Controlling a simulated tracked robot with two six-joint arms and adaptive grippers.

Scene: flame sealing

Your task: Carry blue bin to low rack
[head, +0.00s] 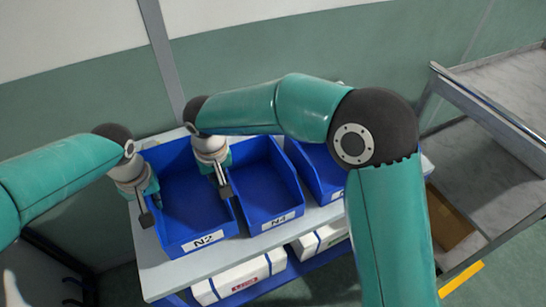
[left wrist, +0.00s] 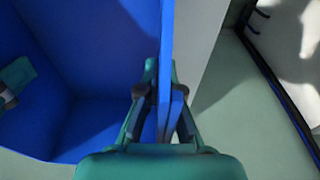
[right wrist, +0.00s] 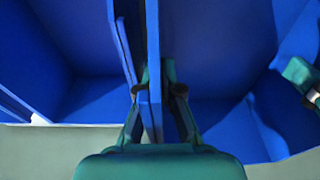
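The blue bin labelled N2 (head: 188,196) stands empty and upright on the light table top (head: 160,270), leftmost in a row of blue bins. My left gripper (head: 151,207) is at its left side wall; in the left wrist view its fingers (left wrist: 163,98) lie close on both sides of that wall and look shut on it. My right gripper (head: 221,182) is at its right side wall; in the right wrist view its fingers (right wrist: 158,95) straddle that wall and look shut on it. Which rack is the low one, I cannot tell.
Bin N4 (head: 262,180) stands close on the right, with another blue bin (head: 318,172) beyond it. White boxes (head: 240,278) sit on the shelf below. A grey metal cart (head: 490,118) at right has a brown box (head: 448,222) low down. My right arm crosses the middle.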

